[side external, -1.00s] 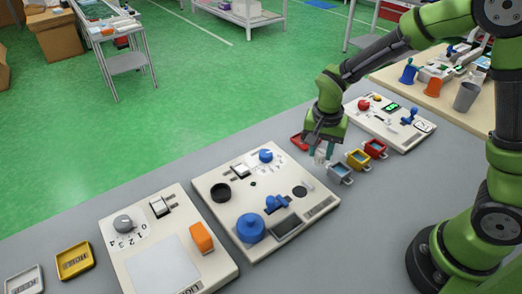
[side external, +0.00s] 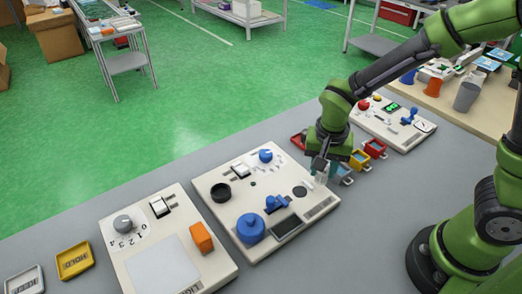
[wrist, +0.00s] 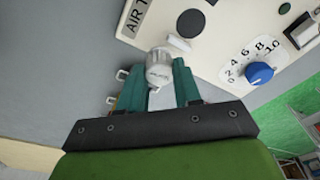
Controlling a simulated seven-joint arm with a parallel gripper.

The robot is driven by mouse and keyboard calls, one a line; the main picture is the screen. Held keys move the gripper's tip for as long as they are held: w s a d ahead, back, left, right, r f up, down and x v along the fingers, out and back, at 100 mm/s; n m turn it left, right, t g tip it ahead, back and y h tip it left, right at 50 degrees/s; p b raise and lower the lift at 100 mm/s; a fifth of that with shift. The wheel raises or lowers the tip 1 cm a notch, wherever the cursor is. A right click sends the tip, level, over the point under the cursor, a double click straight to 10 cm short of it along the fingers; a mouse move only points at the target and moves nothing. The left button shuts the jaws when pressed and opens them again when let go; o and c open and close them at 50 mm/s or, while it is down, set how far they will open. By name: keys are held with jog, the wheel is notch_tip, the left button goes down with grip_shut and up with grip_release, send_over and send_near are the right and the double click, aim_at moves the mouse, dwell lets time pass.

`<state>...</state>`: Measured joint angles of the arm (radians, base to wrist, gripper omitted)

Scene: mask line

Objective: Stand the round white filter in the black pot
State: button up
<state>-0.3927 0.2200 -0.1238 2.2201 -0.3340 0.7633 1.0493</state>
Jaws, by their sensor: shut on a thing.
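In the side view the filter (side external: 321,179) shows as a small pale piece under the fingers, just off the right edge of the middle panel. The black pot (side external: 220,193) is an open round cup on the far left part of that panel, well to the left of my gripper. Its inside is dark.
The white middle panel (side external: 213,215) carries a blue knob (side external: 265,156), a blue lidded pot (side external: 250,228) and a blue lever (side external: 277,202). Small yellow (side external: 359,159) and red (side external: 375,148) trays stand right of my gripper. Another panel (side external: 150,240) lies left.

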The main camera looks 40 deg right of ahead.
jog(key=w+a+r+m, duration=0.1)
jog(key=w+a+r, duration=0.4)
jog(key=a, duration=0.5)
jog(key=w+a+r, duration=0.2)
jog(key=w+a, duration=0.6)
jog(key=a, duration=0.3)
jog(key=f, duration=0.9)
jog(key=shift+s+f, duration=0.1)
jog(key=shift+s, duration=0.15)
jog(key=o, duration=1)
jog(key=shift+f, duration=0.1)
